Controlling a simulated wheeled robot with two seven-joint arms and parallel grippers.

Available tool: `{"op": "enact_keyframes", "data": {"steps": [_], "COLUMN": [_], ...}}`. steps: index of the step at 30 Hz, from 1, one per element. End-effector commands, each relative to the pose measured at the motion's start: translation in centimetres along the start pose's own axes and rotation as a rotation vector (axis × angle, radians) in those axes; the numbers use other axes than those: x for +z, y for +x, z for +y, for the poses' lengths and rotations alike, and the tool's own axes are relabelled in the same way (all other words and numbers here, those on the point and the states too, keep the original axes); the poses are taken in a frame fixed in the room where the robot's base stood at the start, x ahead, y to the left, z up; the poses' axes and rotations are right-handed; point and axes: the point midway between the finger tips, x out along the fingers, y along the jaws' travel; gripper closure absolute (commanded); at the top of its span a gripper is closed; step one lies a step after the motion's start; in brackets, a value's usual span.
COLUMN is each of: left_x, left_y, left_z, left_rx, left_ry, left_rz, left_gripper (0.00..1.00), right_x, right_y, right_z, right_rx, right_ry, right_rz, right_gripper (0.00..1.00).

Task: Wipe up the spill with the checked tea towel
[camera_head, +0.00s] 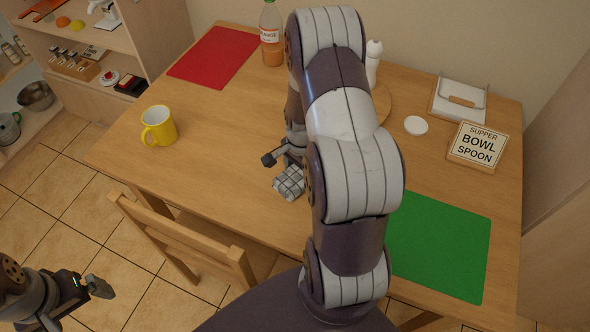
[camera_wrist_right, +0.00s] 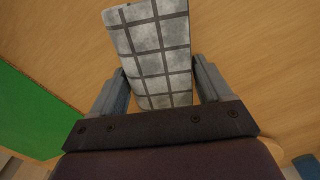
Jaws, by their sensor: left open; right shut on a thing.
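The checked tea towel (camera_head: 289,183) is a folded grey and white bundle at the middle of the wooden table. It also shows in the right wrist view (camera_wrist_right: 153,50), between the two fingers. My right gripper (camera_wrist_right: 155,92) is shut on the towel, at or just above the tabletop; I cannot tell whether the towel touches the wood. My left gripper (camera_head: 76,305) is open and empty, low at the left, off the table and above the tiled floor. I see no spill in either view; my right arm hides part of the table.
The table (camera_head: 225,135) holds a yellow mug (camera_head: 159,126), a red mat (camera_head: 215,56), an orange bottle (camera_head: 271,35), a green mat (camera_head: 440,245), a sign (camera_head: 478,146), a white lid (camera_head: 416,125) and a napkin holder (camera_head: 460,100). A chair (camera_head: 185,235) stands at the near edge.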

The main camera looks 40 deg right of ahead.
Motion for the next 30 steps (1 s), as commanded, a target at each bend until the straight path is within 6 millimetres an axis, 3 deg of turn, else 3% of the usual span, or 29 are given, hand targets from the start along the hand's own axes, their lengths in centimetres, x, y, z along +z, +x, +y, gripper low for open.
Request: {"op": "enact_keyframes", "data": {"steps": [5, 22, 30], "left_x": [0.0, -1.0, -1.0], "left_y": [-0.2, -8.1, -8.5], "left_z": [0.0, 0.0, 0.0], "left_rx": [0.0, 0.0, 0.0], "left_ry": [0.0, 0.0, 0.0], "left_rz": [0.0, 0.0, 0.0], "left_gripper": [0.0, 0.0, 0.0], "right_x": [0.1, 3.5, 4.1], "right_y": [-0.2, -8.5, -9.0], "right_z": [-0.1, -2.6, -3.0], "right_rx": [-0.001, -0.001, 0.0], "right_ry": [-0.001, -0.002, 0.0], "right_rz": [0.0, 0.0, 0.0], "right_gripper": [0.46, 0.46, 0.46]}}
